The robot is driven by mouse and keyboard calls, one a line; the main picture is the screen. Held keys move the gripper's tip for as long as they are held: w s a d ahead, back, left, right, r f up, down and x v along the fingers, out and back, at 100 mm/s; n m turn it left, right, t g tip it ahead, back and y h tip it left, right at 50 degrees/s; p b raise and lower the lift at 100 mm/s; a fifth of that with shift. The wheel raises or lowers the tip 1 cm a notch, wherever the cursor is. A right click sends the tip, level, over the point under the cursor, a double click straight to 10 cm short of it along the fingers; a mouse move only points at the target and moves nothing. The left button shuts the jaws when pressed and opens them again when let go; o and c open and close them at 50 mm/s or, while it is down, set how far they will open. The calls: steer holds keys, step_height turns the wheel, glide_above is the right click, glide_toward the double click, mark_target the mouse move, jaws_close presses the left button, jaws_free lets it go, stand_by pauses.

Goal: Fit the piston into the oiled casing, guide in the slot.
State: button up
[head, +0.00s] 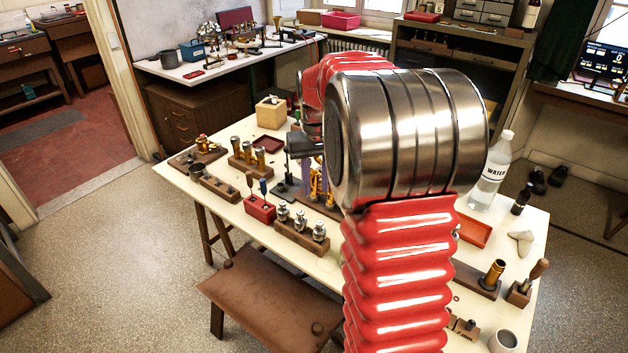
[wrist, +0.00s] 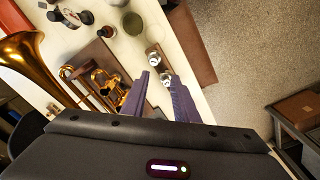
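Silver pistons (head: 300,226) stand upright in a wooden block near the table's front edge. Two of them (wrist: 153,59) show beyond my fingertips in the wrist view. Brass tubes, possibly casings, stand in a wooden rack (head: 236,161) at the left, and one brass tube (head: 495,271) stands on a block at the right. I cannot tell which casing is oiled, and no guide or slot is clear. A brass valve assembly (wrist: 108,82) lies on a wooden board. My gripper (wrist: 158,88) has two purple fingers spread apart with nothing visibly held; my arm hides much of the table's middle.
A red tool block (head: 260,208) stands beside the pistons. A brass bell (wrist: 38,65) is close at the left of the wrist view. A water bottle (head: 490,173), red tray (head: 474,231) and cup (head: 503,341) stand right. A brown bench (head: 270,287) is in front.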

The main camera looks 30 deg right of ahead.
mark_target(320, 222)
steer(key=shift+w+d+f, duration=0.2)
steer(key=shift+d+f, duration=0.15)
steer(key=shift+d, duration=0.15)
steer(key=shift+w+d+f, duration=0.15)
steer(key=shift+d+f, duration=0.2)
steer(key=shift+d, duration=0.15)
step_height(320, 222, down, 14)
steer(key=shift+r, duration=0.1)
steer(key=shift+c, duration=0.4)
jaws_close()
steer(key=shift+r, duration=0.2)
